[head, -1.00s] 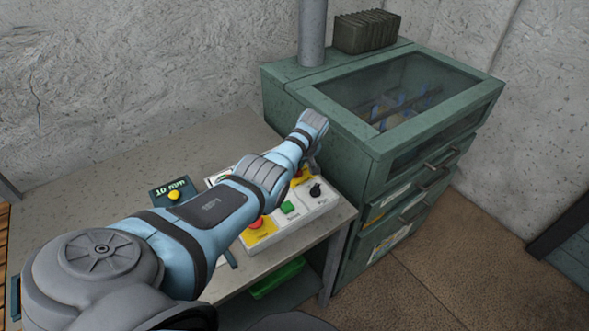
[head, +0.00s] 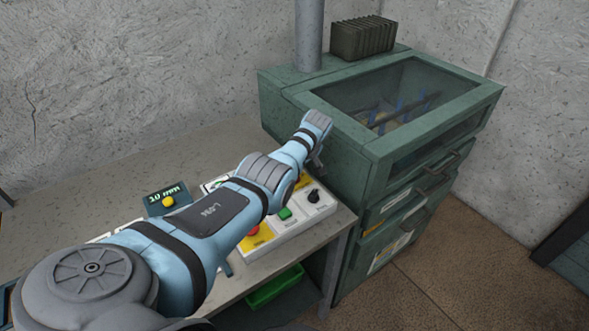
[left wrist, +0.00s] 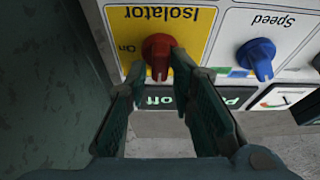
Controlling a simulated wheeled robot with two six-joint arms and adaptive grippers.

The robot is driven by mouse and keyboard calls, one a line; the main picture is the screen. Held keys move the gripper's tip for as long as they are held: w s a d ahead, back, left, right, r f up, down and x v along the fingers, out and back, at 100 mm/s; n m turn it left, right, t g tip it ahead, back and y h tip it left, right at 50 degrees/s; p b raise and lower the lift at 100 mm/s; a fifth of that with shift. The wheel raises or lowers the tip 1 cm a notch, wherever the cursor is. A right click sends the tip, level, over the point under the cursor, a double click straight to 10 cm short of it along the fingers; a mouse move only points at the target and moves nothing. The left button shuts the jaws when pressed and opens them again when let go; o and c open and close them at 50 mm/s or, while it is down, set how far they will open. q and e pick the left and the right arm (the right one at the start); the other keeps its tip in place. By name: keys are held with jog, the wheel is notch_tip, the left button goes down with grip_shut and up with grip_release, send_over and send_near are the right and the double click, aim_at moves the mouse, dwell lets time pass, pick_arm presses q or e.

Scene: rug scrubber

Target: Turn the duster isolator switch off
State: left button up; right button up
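The isolator switch (left wrist: 157,52) is a red knob on a yellow plate marked "Isolator" and "On", upside down in the left wrist view. The knob's narrow end points down in that view. My left gripper (left wrist: 156,72) is open, its two fingertips on either side of the knob's lower end; I cannot tell whether they touch it. In the head view my left gripper (head: 317,165) is over the far end of the control panel (head: 310,212), and my arm hides the knob there. A dark display reading "off" (left wrist: 160,99) sits beside the yellow plate. My right gripper is not in view.
A blue speed knob (left wrist: 257,58) is next to the isolator. The panel also has a black knob (head: 314,196), a green button (head: 285,214) and a red button (head: 253,230). The green glass-topped cabinet (head: 290,84) stands close beside the gripper.

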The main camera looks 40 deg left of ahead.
pick_arm(q)
jog(key=shift+a+f, duration=0.1)
jog(key=shift+f, duration=0.1)
jog(key=shift+r, duration=0.55)
jog(key=v, duration=1.1)
